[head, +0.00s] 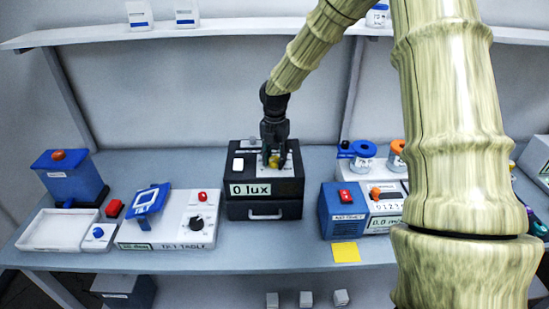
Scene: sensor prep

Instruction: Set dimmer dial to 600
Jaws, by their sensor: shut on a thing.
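The black light box (262,208) stands at the middle of the bench, with a drawer handle low on its front. Its display (265,189) reads 0 lux. A yellow dial (274,161) sits on its top, between the fingers of my gripper (273,164). My gripper points down from above and is shut on this dial. The fingers partly hide the dial, and I cannot read any scale marks around it. A white switch or button (238,164) is on the box top, left of the dial.
Left are the tilt table (180,225) with a black knob, a white tray (62,230) and a blue device (72,176). Right are a blue box (343,208) with a red switch, a yellow note (345,252) and blue- and orange-lidded containers. A shelf (240,27) runs above.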

